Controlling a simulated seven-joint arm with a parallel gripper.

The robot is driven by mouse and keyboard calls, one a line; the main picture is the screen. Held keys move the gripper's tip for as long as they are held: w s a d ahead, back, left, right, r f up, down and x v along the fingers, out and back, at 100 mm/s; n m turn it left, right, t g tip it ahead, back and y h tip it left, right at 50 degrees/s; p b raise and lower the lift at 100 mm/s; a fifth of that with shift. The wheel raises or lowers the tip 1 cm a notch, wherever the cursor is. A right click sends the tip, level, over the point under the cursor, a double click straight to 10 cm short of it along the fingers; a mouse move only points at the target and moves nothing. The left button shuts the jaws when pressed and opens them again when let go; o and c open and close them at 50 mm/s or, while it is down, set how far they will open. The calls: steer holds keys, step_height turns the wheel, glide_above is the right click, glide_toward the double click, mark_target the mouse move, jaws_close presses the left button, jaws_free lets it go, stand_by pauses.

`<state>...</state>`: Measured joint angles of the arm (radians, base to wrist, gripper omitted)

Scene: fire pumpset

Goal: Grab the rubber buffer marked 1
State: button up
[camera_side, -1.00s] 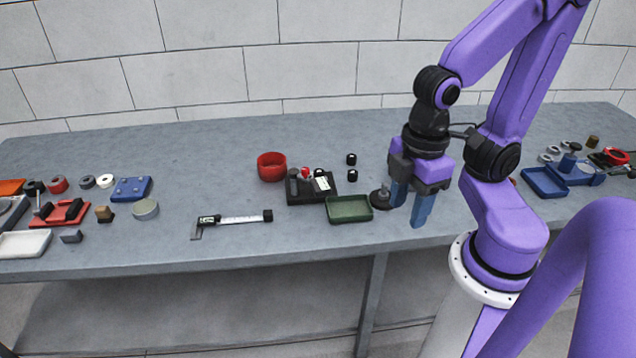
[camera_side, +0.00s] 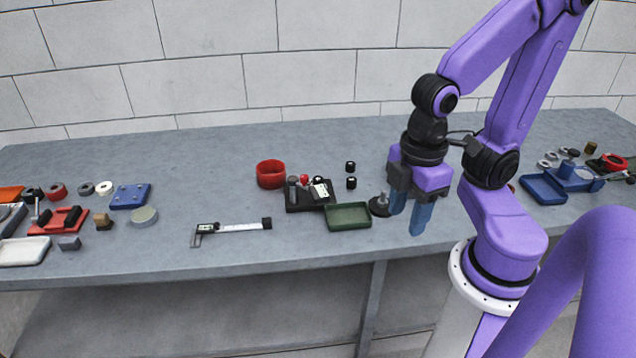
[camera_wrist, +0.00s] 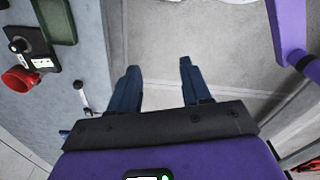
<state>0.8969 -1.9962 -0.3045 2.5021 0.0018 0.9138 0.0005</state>
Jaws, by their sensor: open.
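Two small black cylinders, which look like rubber buffers, stand on the bench behind the green tray in the side view: a farther one (camera_side: 350,166) and a nearer one (camera_side: 351,183). No number is legible on either, so I cannot tell which is marked 1. My gripper (camera_side: 408,214) is open and empty, pointing down, to the right of the cylinders and nearer the bench's front. Its two blue fingers also show in the wrist view (camera_wrist: 159,68), with only grey floor between them. I cannot make out the cylinders in the wrist view.
A black round base with a post (camera_side: 380,207) stands close to the left of my fingers. A green tray (camera_side: 347,216), black tool tray (camera_side: 309,206), red bowl (camera_side: 270,174) and caliper (camera_side: 231,228) lie farther left. Bench behind the cylinders is clear.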

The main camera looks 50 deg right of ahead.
steer(key=shift+o, duration=1.3)
